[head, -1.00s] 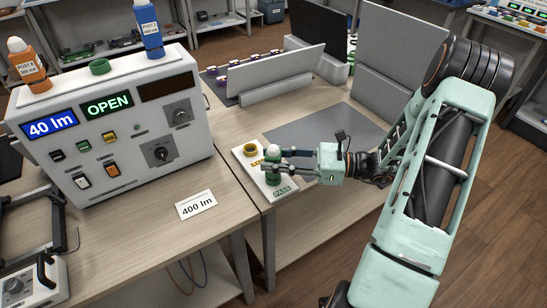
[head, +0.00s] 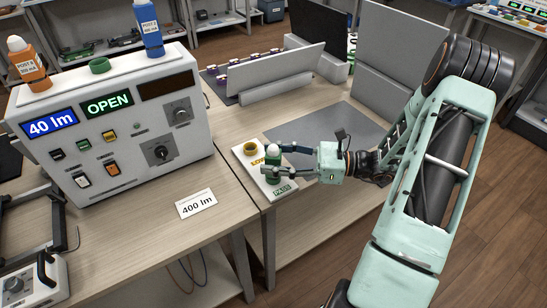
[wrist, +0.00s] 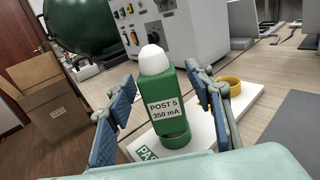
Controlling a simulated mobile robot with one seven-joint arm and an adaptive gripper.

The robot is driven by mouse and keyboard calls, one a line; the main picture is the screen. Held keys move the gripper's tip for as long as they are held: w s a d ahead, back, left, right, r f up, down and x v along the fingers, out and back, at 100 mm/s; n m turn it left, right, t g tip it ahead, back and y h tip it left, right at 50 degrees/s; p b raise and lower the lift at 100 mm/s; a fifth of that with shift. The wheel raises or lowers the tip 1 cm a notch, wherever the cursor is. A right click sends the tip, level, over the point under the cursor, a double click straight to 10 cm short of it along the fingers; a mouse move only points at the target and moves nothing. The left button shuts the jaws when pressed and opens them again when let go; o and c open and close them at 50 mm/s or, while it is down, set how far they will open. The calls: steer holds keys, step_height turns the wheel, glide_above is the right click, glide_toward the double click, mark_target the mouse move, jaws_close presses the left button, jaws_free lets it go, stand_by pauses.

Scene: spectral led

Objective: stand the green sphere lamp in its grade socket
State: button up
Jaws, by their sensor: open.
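The green sphere lamp (wrist: 163,105) has a green body, a white dome and a label reading POST 5 350 mA. It stands upright, with its foot appearing to sit within a green ring socket (wrist: 176,141) on a white board (wrist: 203,133) at the PASS mark. In the head view the lamp (head: 273,161) stands at the near end of the board. My gripper (head: 267,159) is open, with one finger on each side of the lamp. In the wrist view, gaps show between the fingers and the body. The back of the socket is hidden by the lamp.
A yellow ring socket (head: 251,148) is at the board's far end. The grey tester (head: 115,120) reads 40 lm and OPEN and stands to the left, with orange (head: 27,66) and blue (head: 149,28) lamps on top. A dark mat (head: 325,128) lies behind my gripper.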

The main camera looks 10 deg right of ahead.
steer(key=v, duration=1.2)
